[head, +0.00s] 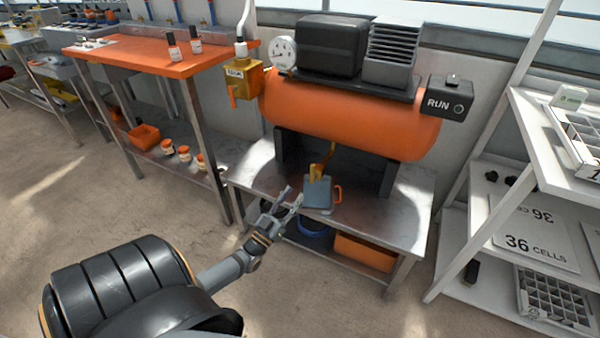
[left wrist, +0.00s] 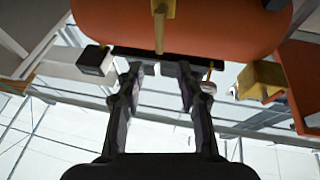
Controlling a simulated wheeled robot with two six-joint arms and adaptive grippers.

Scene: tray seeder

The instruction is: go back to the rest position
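My left gripper (head: 283,205) reaches in from the left in the head view, at the front edge of the metal bench (head: 380,208). Its two fingers are spread with nothing between them. In the left wrist view the gripper (left wrist: 158,75) is also open and empty, with the orange tank (left wrist: 200,25) beyond it. A blue-grey jug (head: 318,194) with an orange handle stands on the bench just right of the fingertips, under the yellow drain (head: 319,171); I cannot tell whether they touch. My right gripper is in neither view.
The orange compressor tank (head: 345,115) with a RUN box (head: 450,97) sits above the bench. A blue bucket (head: 310,235) and an orange bin (head: 365,252) are below. An orange table (head: 150,55) stands left, white shelves (head: 500,225) right. The floor in front is clear.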

